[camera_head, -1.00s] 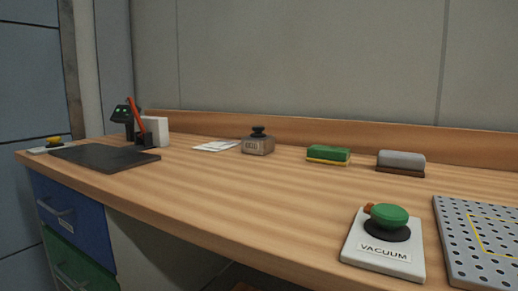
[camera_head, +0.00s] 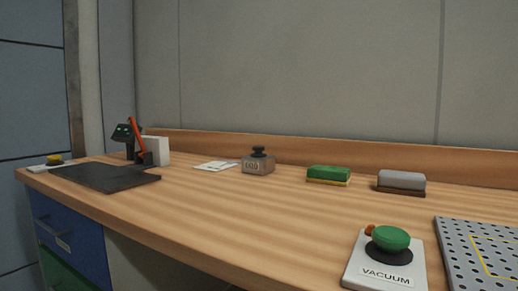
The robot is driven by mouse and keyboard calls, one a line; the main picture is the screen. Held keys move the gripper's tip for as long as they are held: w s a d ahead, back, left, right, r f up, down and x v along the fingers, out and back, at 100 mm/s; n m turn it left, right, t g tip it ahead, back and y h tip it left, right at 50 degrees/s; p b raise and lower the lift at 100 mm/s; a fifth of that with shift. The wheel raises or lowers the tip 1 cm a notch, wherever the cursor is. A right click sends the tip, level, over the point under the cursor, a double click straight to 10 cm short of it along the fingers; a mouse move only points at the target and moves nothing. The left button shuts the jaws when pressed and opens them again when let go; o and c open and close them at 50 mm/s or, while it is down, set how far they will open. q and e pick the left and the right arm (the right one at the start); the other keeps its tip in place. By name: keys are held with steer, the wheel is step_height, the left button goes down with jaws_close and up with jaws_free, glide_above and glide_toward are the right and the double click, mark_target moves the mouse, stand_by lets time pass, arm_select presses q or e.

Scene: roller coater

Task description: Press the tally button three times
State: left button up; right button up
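A small tally counter (camera_head: 257,165) stands upright towards the back middle of the wooden bench. It has a grey-brown box body with a digit window on its front, too small to read surely. A black tally button (camera_head: 258,152) sits on its top. Nothing touches it. Neither of my grippers shows in the head view.
A green-knobbed VACUUM switch (camera_head: 390,240) and a perforated plate (camera_head: 480,255) are at the front right. Two block-shaped pads, green (camera_head: 328,174) and grey (camera_head: 401,181), lie behind. A dark mat (camera_head: 105,178) lies left; papers (camera_head: 215,165) lie beside the counter. The bench middle is clear.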

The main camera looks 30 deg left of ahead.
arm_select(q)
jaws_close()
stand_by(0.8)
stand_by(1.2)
